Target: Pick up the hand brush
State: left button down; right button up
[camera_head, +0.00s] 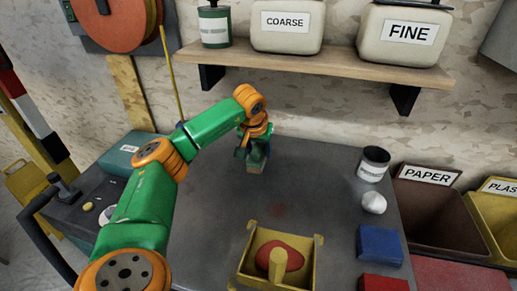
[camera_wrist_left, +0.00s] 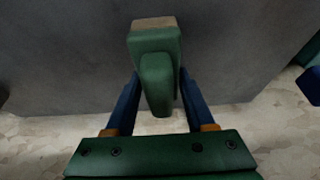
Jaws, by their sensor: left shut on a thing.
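The hand brush is a green block with a green handle and a tan bristle edge. In the left wrist view the hand brush (camera_wrist_left: 156,62) stands between the two blue fingers of my left gripper (camera_wrist_left: 158,92), which is shut on its handle. In the head view my left gripper (camera_head: 254,147) is at the back middle of the grey table, with the hand brush (camera_head: 256,167) just below it. I cannot tell whether the bristles touch the table. My right gripper is not in view.
A yellow tray (camera_head: 246,262) holding a red object stands at the front. A wooden shelf (camera_head: 310,66) overhangs the back. The table's middle is clear.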

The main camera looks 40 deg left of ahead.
aim_at(259, 146)
pick_arm(q)
jog(key=shift+r, duration=0.35)
notch_tip(259, 146, up, 3)
jog(key=shift+s+d+r, duration=0.1)
jog(key=shift+s+d, duration=0.05)
jog(key=s+r, duration=0.1)
jog(key=s+d+r, duration=0.1)
jog(key=r, duration=0.1)
jog(key=s+d+r, duration=0.1)
jog(key=shift+r+b, duration=0.2)
jog(key=shift+b, duration=0.2)
jog(key=s+d+r+p, duration=0.2)
jog(key=s+d+r, duration=0.2)
jog(key=s, duration=0.4)
jog(key=shift+d+r+p, duration=0.3)
jog(key=shift+d, duration=0.5)
